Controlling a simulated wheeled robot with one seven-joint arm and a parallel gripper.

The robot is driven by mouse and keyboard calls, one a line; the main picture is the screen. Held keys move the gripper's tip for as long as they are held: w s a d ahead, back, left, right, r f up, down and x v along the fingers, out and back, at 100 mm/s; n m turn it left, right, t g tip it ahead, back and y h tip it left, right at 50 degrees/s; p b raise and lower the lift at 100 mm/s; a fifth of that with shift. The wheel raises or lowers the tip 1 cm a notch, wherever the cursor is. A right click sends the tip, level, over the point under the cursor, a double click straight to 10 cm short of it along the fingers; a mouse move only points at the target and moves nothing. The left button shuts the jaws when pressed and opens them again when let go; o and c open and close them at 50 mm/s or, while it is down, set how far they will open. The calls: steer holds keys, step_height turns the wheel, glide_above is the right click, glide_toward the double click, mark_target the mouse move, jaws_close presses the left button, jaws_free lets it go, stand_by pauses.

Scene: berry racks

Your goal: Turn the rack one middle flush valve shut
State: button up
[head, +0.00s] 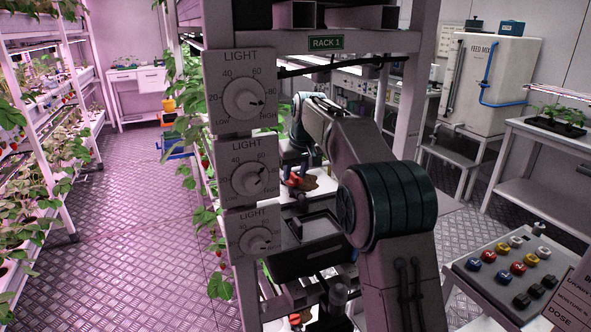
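The rack one sign (326,43) hangs on the upper beam of the near rack. An orange-red valve handle (299,182) shows at the rack's middle level, right of the middle light dial. It is small and partly hidden, so its angle is unclear. My arm reaches over from the right and bends down toward this valve. My gripper (294,168) is just above the handle or at it; I cannot tell whether they touch. Its fingers are too small and too hidden to tell open from shut.
Three light dials (246,98) run down the rack's front post, left of my arm. Strawberry plants (218,285) hang beside the post. A button console (518,262) stands at the lower right. The aisle floor (140,220) on the left is clear.

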jaws_close()
stand_by(0.3)
steer(key=shift+a+r+m+h+p, duration=0.15)
steer(key=shift+m+h+p, duration=0.55)
steer(key=shift+m+p, duration=0.7)
steer(key=shift+a+m+t+h+p, duration=0.1)
steer(key=shift+m+t+h+p, duration=0.3)
steer(key=shift+m, duration=1.2)
jaws_free()
steer(key=shift+f, duration=0.2)
